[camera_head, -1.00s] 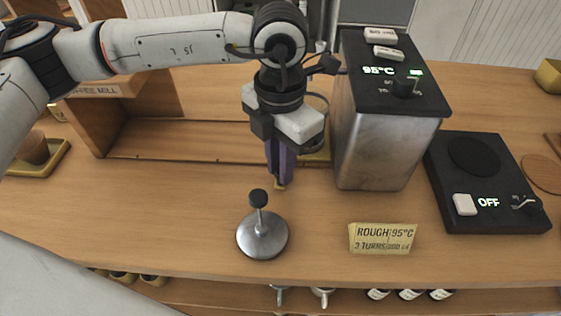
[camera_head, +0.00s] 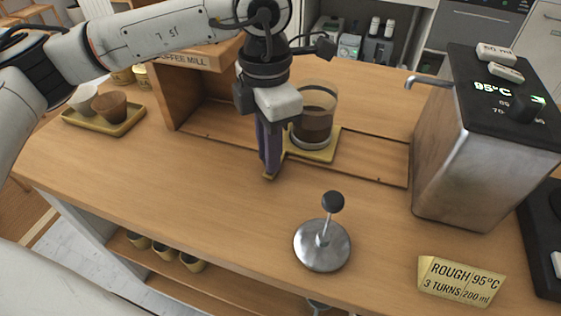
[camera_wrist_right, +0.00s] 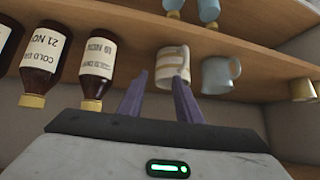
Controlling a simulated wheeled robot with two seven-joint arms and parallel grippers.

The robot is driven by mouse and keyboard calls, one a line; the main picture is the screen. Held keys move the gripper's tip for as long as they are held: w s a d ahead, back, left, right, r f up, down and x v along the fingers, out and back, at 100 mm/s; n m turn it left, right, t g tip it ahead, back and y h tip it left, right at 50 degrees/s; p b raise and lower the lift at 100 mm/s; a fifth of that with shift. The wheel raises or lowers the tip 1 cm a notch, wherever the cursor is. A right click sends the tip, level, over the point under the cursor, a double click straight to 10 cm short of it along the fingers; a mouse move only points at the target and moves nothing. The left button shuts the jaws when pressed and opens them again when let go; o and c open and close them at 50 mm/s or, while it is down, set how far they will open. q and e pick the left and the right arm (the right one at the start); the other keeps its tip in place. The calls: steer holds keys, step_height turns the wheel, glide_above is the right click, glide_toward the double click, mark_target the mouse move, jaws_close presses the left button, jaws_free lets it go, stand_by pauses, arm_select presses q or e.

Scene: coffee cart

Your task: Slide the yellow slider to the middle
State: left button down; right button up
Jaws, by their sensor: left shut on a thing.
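The yellow slider (camera_head: 326,154) is a flat plate in the wooden track, with wood showing on both sides of it. A glass jar (camera_head: 314,113) with dark brown content stands on it. My left gripper (camera_head: 268,168) points down at the slider's front left, with its fingers shut on the slider's yellow handle, whose tip shows below them. The gripper hides part of the slider. My right gripper (camera_wrist_right: 160,98) shows in the right wrist view, its purple fingers apart with nothing between them, facing a shelf.
A metal kettle box (camera_head: 466,150) stands right of the track, the coffee mill (camera_head: 190,62) at its left. A plunger lid (camera_head: 322,246) and a yellow sign (camera_head: 460,281) are in front. Bottles (camera_wrist_right: 98,70) and mugs (camera_wrist_right: 219,75) fill the shelf.

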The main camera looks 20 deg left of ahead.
arm_select(q)
steer(key=shift+a+r, duration=0.1)
steer(key=shift+a, duration=1.45)
steer(key=c, duration=1.7)
jaws_free()
steer(key=shift+o, duration=0.2)
step_height(320, 180, up, 10)
steer(key=shift+r, duration=0.15)
